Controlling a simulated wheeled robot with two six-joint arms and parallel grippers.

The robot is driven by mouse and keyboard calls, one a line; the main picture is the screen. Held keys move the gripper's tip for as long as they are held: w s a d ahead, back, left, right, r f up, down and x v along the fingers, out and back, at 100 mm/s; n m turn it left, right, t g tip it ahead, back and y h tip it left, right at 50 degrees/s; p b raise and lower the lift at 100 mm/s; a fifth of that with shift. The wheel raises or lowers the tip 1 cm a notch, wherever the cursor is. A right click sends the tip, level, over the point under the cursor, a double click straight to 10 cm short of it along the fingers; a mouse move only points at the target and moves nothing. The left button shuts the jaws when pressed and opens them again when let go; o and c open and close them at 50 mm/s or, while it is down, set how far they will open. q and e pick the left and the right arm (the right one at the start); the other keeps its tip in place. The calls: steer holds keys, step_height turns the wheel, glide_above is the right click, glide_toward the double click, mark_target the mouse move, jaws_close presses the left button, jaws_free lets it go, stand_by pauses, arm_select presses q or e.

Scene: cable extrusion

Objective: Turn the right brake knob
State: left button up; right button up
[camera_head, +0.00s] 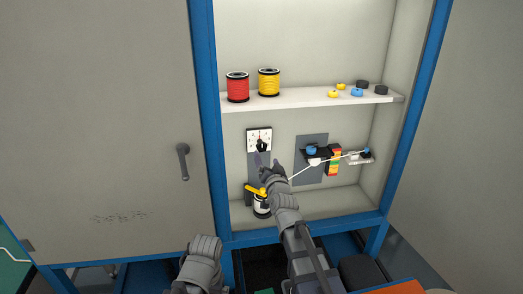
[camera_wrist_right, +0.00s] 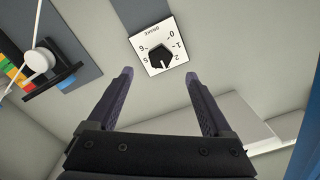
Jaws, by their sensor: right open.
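The brake knob (camera_wrist_right: 160,58) is black with a white pointer mark, on a white square dial plate (camera_wrist_right: 146,37) marked BRAKE with numbers around it. In the head view the knob (camera_head: 262,146) sits on its dial plate (camera_head: 254,134), upper on a grey panel inside the cabinet. My right gripper (camera_wrist_right: 158,75) is open and empty, its two fingers apart, pointing at the dial with the knob in line between them. I cannot see contact with the knob. In the head view my right gripper (camera_head: 265,163) is just below the dial. My left arm shows at the bottom, without its gripper fingers.
A shelf (camera_head: 300,99) above carries a red spool (camera_head: 238,87), a yellow spool (camera_head: 269,82) and several small caps. Right of the dial is a second panel (camera_head: 309,145) with a white cable and coloured blocks (camera_head: 334,160). A white-and-black spool (camera_head: 262,207) stands below.

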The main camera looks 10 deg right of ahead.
mark_target(262, 148)
steer(key=w, duration=0.7)
steer(key=shift+w, duration=0.1)
steer(key=shift+c, duration=0.3)
jaws_close()
stand_by(0.3)
